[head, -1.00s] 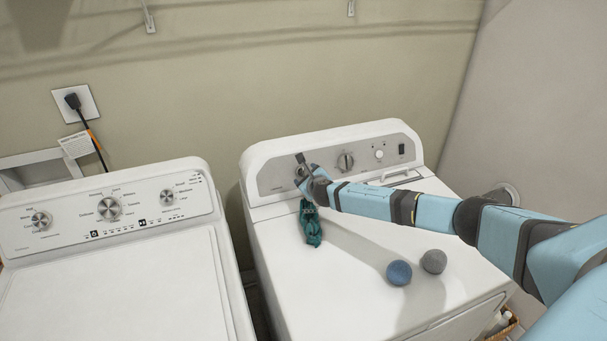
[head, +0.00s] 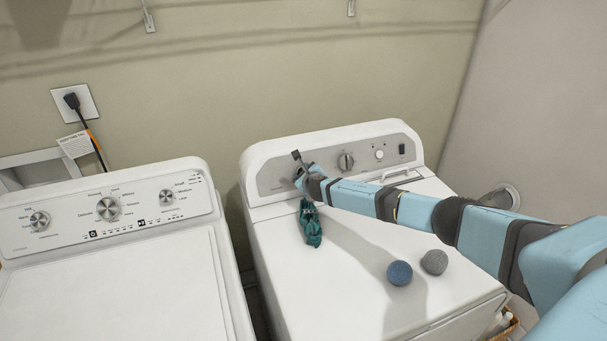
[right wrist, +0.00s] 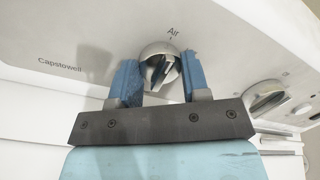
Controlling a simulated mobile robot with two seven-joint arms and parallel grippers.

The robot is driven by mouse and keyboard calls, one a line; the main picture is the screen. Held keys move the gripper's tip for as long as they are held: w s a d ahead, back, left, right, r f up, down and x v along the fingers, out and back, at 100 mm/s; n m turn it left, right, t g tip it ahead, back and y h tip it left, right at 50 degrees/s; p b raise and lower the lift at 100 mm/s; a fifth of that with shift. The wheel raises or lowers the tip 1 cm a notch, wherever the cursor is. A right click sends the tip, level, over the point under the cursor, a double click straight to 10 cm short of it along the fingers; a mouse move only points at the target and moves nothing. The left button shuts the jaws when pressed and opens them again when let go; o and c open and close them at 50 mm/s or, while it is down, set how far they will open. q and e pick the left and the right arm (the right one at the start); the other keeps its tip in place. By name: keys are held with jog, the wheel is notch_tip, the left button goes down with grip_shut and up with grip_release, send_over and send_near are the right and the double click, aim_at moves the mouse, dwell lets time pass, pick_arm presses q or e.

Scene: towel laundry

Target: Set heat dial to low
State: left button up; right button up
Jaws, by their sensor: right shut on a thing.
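The heat dial (right wrist: 158,52) is a round silver knob on the dryer's sloped control panel, with the label "Air" above it in the right wrist view. My right gripper (right wrist: 160,78) has one blue finger on each side of this knob and is shut on it. In the head view my right gripper (head: 299,174) is at the left part of the dryer's panel (head: 272,180) and hides most of the knob. The other panel markings around the knob are hidden or too small to read. My left gripper is in neither view.
A second dial (head: 346,162) sits to the right on the panel. A teal cloth bundle (head: 310,224), a blue ball (head: 399,273) and a grey ball (head: 434,262) lie on the dryer top (head: 350,305). A washer (head: 110,270) stands at the left.

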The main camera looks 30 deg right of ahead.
jog(key=shift+m, duration=0.3)
jog(key=m+p, duration=0.1)
jog(key=m, duration=0.3)
jog(key=shift+r+m+h, duration=0.1)
jog(key=shift+m+h, duration=0.2)
jog(key=shift+h, duration=0.1)
jog(key=m+p, duration=0.1)
jog(key=m, duration=0.2)
jog(key=shift+g, duration=0.4)
jog(key=shift+m, duration=1.3)
jog(key=o, duration=0.9)
